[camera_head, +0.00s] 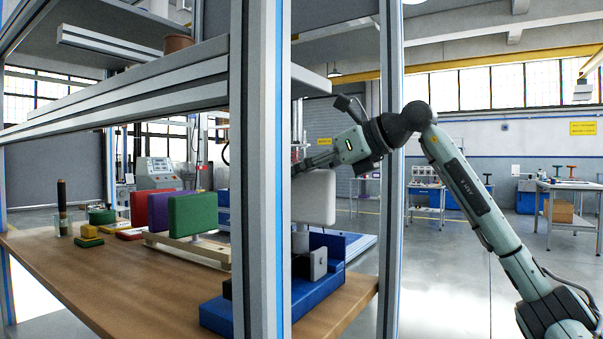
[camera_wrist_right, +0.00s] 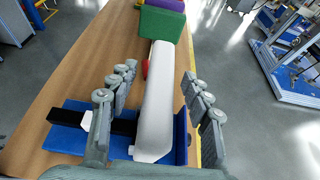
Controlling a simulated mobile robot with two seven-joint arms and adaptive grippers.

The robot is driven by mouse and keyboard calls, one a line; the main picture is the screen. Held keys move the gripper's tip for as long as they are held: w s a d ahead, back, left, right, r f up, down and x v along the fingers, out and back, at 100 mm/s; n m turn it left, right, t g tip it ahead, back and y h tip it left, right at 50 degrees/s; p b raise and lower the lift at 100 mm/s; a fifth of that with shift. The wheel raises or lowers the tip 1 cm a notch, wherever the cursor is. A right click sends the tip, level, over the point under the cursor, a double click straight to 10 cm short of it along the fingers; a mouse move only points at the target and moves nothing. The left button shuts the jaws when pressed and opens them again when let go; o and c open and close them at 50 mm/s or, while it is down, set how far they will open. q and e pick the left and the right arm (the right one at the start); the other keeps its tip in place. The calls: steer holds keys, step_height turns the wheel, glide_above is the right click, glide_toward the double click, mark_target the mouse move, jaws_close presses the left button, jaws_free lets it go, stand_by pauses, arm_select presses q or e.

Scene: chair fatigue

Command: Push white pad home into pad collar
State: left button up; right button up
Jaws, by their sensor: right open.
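The white pad (camera_head: 318,198) stands upright over a blue fixture (camera_head: 319,286) near the table's right end. A frame post hides part of the pad in the head view. In the wrist view the white pad (camera_wrist_right: 157,105) runs lengthwise between the fingers of my right gripper (camera_wrist_right: 158,76). That gripper is open, with fingers on both sides of the pad and gaps visible. A small white part (camera_wrist_right: 150,154) shows under the pad's near end. I cannot clearly make out the pad collar or how deep the pad sits. My left gripper is not in view.
Green (camera_head: 193,213), purple and red pads stand in a row on a wooden rack left of the post. A shelf (camera_head: 130,95) hangs above.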

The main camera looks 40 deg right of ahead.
steer(key=v, duration=1.2)
stand_by(0.3)
